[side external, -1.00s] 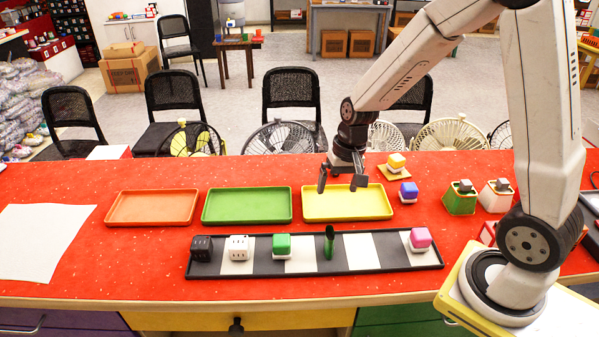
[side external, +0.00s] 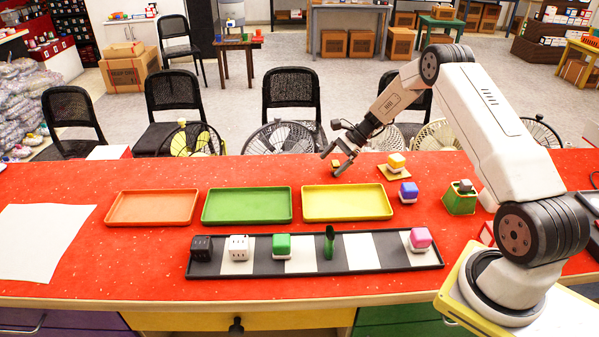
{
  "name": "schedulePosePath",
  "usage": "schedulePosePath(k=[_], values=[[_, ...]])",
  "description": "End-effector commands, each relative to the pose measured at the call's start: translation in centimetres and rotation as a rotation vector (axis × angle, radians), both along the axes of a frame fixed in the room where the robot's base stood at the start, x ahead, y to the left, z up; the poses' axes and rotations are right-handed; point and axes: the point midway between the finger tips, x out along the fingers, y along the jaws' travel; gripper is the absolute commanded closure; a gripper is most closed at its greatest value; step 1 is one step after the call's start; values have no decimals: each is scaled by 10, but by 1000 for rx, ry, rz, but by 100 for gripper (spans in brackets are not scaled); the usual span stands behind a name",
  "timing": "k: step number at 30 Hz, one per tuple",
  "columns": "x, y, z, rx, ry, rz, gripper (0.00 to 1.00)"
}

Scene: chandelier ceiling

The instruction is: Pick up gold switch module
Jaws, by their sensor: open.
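A small gold block (side external: 336,163), which looks like the gold switch module, shows on the red table behind the yellow tray. My gripper (side external: 332,164) is open and tilted, with its fingertips around or just in front of this block. I cannot tell whether the fingers touch it.
Orange (side external: 151,208), green (side external: 246,206) and yellow (side external: 347,203) trays stand in a row. A black-and-white strip (side external: 362,252) in front holds several small modules.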

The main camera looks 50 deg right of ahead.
Motion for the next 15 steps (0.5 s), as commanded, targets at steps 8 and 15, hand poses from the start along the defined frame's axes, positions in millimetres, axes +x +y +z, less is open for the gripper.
schedulePosePath(k=[8,15], values=[[4,-60,-28,236,-17,-234,0],[-1,-94,-41,378,-46,-352,0]])
